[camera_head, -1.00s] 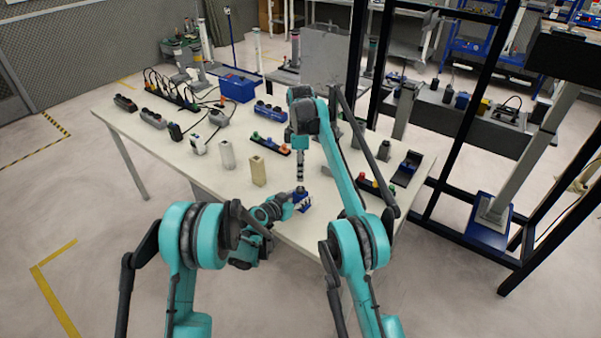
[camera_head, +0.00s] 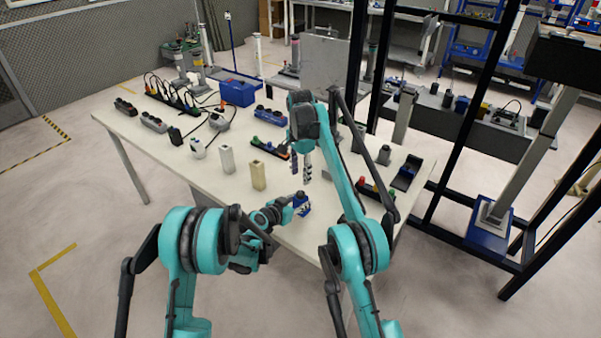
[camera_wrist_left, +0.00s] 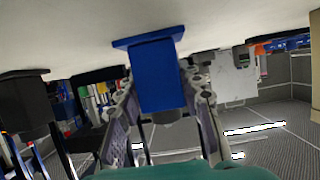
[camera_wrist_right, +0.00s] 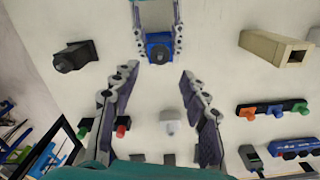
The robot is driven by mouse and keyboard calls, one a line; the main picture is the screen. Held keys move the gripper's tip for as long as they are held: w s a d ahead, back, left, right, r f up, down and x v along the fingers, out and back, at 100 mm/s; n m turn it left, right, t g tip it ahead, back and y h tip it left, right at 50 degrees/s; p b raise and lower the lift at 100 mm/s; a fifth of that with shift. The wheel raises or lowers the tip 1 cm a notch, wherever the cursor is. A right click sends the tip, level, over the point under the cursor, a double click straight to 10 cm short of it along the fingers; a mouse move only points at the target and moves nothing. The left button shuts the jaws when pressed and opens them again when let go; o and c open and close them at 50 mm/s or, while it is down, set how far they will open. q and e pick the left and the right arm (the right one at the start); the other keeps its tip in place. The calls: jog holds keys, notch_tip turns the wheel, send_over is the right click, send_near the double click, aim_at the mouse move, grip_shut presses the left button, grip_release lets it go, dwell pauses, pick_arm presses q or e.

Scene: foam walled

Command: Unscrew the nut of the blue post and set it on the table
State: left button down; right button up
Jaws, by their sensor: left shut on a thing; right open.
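The blue post (camera_head: 301,206) stands near the table's front edge. My left gripper (camera_head: 297,205) is shut around its sides, seen closely in the left wrist view with a finger either side of the blue body (camera_wrist_left: 158,75). In the right wrist view the post (camera_wrist_right: 158,40) has a round grey piece on top; I cannot tell whether this is the nut or a bare stud. My right gripper (camera_wrist_right: 160,75) is open, pointing down, apart from the post. A pale grey piece (camera_wrist_right: 168,116) shows between its fingers; I cannot tell whether it lies on the table.
A beige hollow block (camera_head: 258,176) and a white block (camera_head: 227,158) stand left of the post. A dark post (camera_wrist_right: 75,56) stands on its other side. A button strip (camera_wrist_right: 272,108) lies farther back. Bare table surrounds the blue post.

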aim_at(300, 201)
jog(key=m, duration=0.7)
jog(key=shift+m, duration=0.3)
jog(key=m, duration=0.6)
jog(key=shift+m, duration=0.3)
jog(key=shift+f, duration=4)
